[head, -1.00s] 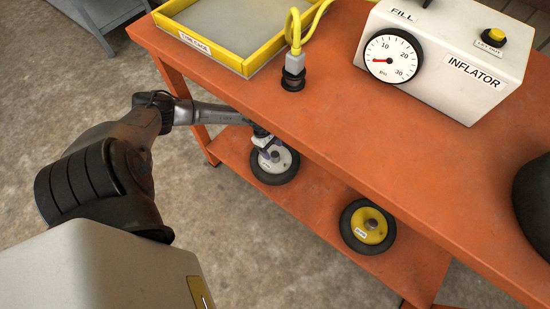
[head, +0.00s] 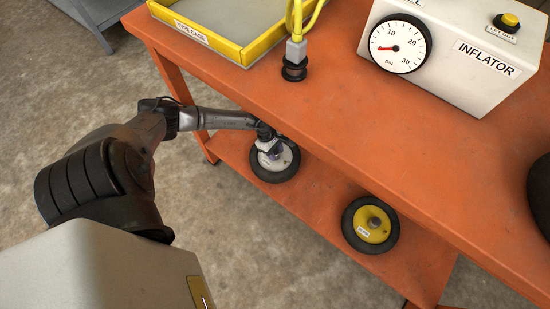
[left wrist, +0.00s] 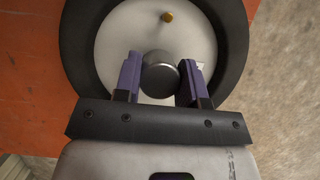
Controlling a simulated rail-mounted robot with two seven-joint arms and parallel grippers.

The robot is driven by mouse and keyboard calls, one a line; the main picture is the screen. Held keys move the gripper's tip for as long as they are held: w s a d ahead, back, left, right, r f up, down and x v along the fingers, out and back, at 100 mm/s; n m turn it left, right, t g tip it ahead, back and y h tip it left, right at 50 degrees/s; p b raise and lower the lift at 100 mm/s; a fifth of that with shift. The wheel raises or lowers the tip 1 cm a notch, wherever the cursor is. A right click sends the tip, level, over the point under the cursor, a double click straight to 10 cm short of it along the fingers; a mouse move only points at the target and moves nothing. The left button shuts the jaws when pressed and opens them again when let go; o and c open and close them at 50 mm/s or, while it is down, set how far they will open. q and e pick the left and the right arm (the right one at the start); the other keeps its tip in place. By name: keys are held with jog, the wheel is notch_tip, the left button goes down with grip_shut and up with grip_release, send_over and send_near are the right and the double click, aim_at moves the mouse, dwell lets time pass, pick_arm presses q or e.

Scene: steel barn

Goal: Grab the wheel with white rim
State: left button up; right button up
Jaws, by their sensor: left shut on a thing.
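The wheel with the white rim (head: 288,161) and black tyre lies flat at the lower shelf of the orange bench. In the left wrist view the white rim (left wrist: 117,40) fills the upper middle, with a grey hub knob (left wrist: 160,75) and a small brass valve. My left gripper (head: 273,152) is over this wheel, its two purple fingers (left wrist: 160,80) shut on the hub knob from both sides. The gripper hides part of the rim in the head view. My right gripper is not in view.
A wheel with a yellow rim (head: 371,224) lies on the lower shelf (head: 318,200) to the right. The bench top (head: 350,120) overhangs the shelf and carries a yellow-edged tray (head: 218,47), a hose with a black nozzle (head: 294,68) and a white inflator (head: 455,60).

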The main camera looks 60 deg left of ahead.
pick_arm(q)
grip_shut()
jog(key=shift+r, duration=0.1)
dwell(0.4)
